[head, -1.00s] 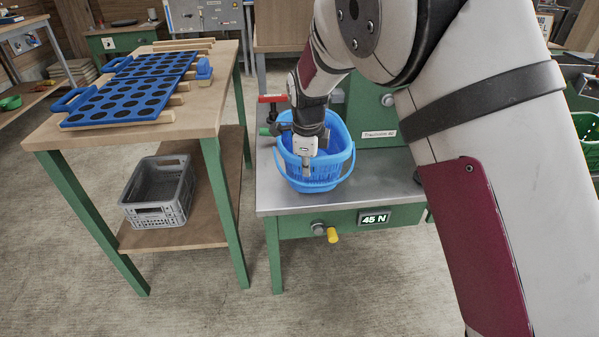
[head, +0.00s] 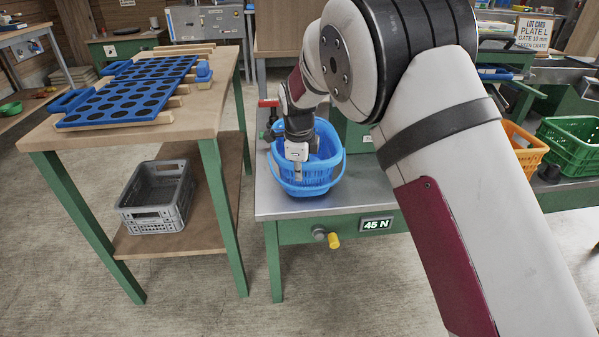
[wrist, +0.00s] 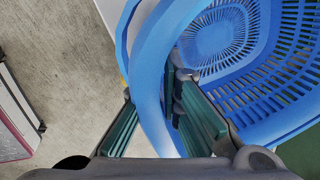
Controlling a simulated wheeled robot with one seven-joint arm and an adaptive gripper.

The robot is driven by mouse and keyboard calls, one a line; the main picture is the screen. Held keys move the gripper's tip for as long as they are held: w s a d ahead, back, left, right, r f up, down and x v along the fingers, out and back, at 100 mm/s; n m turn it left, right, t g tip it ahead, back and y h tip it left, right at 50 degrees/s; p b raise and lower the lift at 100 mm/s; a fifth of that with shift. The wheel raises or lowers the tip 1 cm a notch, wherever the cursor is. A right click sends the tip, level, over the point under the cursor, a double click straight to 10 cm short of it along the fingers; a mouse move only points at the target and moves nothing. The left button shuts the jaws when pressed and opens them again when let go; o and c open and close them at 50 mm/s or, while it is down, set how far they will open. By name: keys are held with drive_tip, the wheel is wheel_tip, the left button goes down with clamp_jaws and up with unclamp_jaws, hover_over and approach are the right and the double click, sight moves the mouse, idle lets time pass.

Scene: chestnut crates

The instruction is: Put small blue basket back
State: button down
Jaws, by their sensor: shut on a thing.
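The small blue basket (head: 308,182) is at the metal-topped green bench (head: 350,200), near its left side. In the head view it appears upright, and I cannot tell whether its base touches the top. My gripper (head: 297,172) comes down at the basket's near side. In the wrist view my gripper (wrist: 155,115) is shut on the basket's blue rim or handle band, one finger on each side of it. The basket's slotted wall and floor (wrist: 235,50) show beyond the fingers, and the inside looks empty there.
A wooden table (head: 190,122) on the left holds blue trays with round holes (head: 130,92). A grey crate (head: 157,196) sits on its lower shelf. A yellow knob (head: 334,241) and a 45 N display (head: 376,224) are on the bench front. Orange (head: 525,148) and green (head: 570,145) crates stand right.

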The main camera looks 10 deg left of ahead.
drive_tip(key=c, duration=2.2)
unclamp_jaws()
drive_tip(key=shift+f, duration=0.15)
drive_tip(key=o, duration=0.4)
drive_tip(key=p+v, duration=0.3)
drive_tip(key=v, duration=0.9)
drive_tip(key=shift+p, duration=0.35)
